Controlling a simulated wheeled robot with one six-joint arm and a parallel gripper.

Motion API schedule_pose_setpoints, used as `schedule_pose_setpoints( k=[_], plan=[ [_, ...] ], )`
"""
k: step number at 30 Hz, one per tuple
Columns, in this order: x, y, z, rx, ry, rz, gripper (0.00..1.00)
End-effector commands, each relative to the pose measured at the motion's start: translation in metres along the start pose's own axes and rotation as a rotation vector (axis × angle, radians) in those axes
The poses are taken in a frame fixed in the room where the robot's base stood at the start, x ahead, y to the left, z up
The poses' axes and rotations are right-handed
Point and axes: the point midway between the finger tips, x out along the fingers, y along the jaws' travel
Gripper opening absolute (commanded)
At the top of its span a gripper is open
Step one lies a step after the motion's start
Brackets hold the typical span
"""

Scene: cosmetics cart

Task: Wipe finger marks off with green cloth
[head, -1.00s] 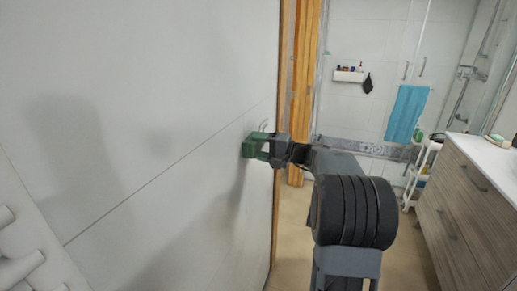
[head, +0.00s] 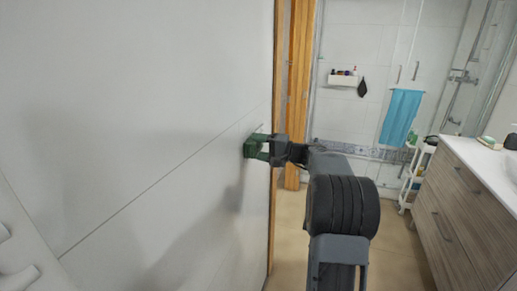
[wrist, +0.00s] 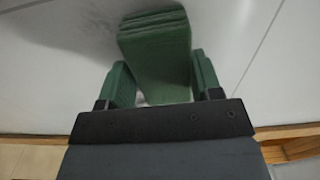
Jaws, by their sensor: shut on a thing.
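The green cloth (head: 250,147) is a folded block held against the white tiled wall (head: 150,90), close to the wall's right-hand edge. My gripper (head: 265,147) is shut on it. In the wrist view the cloth (wrist: 155,60) sits between the two fingers of my gripper (wrist: 163,82), its layered far end at the wall surface. I cannot tell for sure whether the cloth presses on the wall or just hovers at it. Only a very faint trace shows on the wall just above the cloth; any marks behind the cloth are hidden.
A wooden door frame (head: 297,95) stands just right of the wall's edge. White rails (head: 18,272) are at the lower left. A wood-front vanity (head: 465,205) and a white cart (head: 415,175) stand at the right. A blue towel (head: 401,117) hangs behind. Floor between is open.

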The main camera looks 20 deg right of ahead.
Motion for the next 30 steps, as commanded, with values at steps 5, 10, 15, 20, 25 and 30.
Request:
schedule_pose_setpoints(
  k=[5, 10, 15, 20, 25, 30],
  plan=[
    [0.000, 0.000, 0.000, -0.001, 0.000, 0.000, 0.40],
    [-0.004, 0.001, 0.000, -0.001, 0.000, 0.000, 0.40],
    [-0.021, 0.002, -0.001, -0.001, 0.002, 0.000, 0.40],
    [-0.038, 0.001, -0.001, -0.002, 0.003, -0.001, 0.40],
    [-0.056, 0.001, -0.001, -0.001, 0.002, 0.000, 0.40],
    [-0.071, 0.001, -0.001, 0.000, 0.002, 0.000, 0.40]
  ],
)
